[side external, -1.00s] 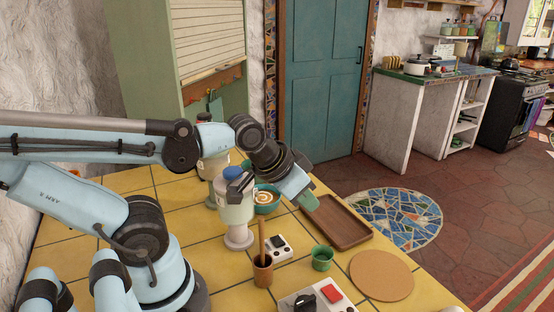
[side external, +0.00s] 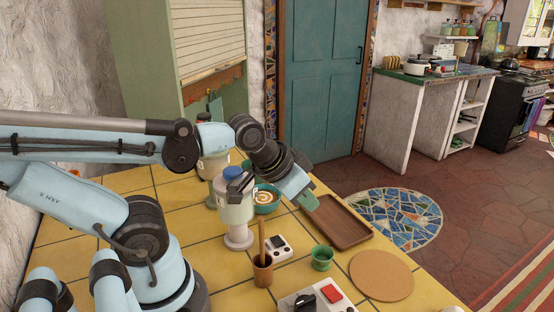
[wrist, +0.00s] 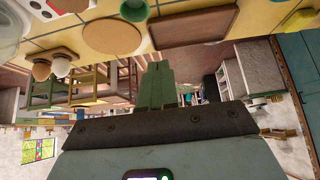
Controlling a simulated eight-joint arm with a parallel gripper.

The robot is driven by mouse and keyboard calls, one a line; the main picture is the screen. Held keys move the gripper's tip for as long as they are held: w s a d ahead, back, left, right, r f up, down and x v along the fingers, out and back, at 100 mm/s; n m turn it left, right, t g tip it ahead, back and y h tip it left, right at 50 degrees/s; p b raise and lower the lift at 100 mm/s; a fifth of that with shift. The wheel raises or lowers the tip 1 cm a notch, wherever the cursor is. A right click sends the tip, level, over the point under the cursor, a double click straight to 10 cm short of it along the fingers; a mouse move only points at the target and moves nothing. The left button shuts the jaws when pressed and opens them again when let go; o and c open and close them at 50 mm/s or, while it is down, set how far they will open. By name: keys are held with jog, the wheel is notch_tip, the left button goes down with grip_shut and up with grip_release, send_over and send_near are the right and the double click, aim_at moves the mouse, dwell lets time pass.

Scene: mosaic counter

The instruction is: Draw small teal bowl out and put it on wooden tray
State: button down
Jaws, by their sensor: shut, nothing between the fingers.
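A teal bowl (side external: 266,208) with a brown and cream swirl inside stands on the yellow tiled counter behind the grinder. A smaller green bowl-like cup (side external: 322,258) stands nearer the camera; it also shows at the top of the wrist view (wrist: 134,10). The empty wooden tray (side external: 345,224) lies right of the teal bowl; in the wrist view the tray (wrist: 195,24) is at the top. My gripper (side external: 308,201) is shut and empty, its green fingers appearing in front of the tray's left end in the side view. In the wrist view its fingers (wrist: 158,80) are together.
A round cork mat (side external: 381,276) lies right of the green cup. A grinder with a blue lid (side external: 236,208), a brown cup with a wooden handle (side external: 262,268), a small scale (side external: 279,248) and a red-buttoned device (side external: 332,293) crowd the counter left and front.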

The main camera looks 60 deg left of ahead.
jog(key=c, duration=1.5)
grip_release()
jog(key=shift+a, duration=0.1)
jog(key=shift+c, duration=0.2)
jog(key=shift+o, duration=1.2)
jog(key=shift+w+a+n, duration=0.15)
jog(key=shift+a+n, duration=0.05)
jog(key=shift+n, duration=0.3)
jog(key=shift+o, duration=0.9)
jog(key=w+a+r+n+g, duration=0.1)
jog(key=a+n+g, duration=0.1)
jog(key=a+n, duration=0.4)
jog(key=n, duration=0.4)
jog(key=shift+w+a+r+g+y, duration=0.2)
jog(key=shift+w+a+g+y, duration=0.1)
jog(key=s+a+f+n+g+h, duration=0.1)
jog(key=a+n+g, duration=0.1)
jog(key=a+n, duration=0.7)
jog(key=s+a+f+n+g+h, duration=0.1)
jog(key=a+n+g+h, duration=0.1)
jog(key=a+n, duration=0.8)
jog(key=n, duration=0.8)
jog(key=shift+s+a, duration=0.3)
jog(key=shift+s, duration=0.05)
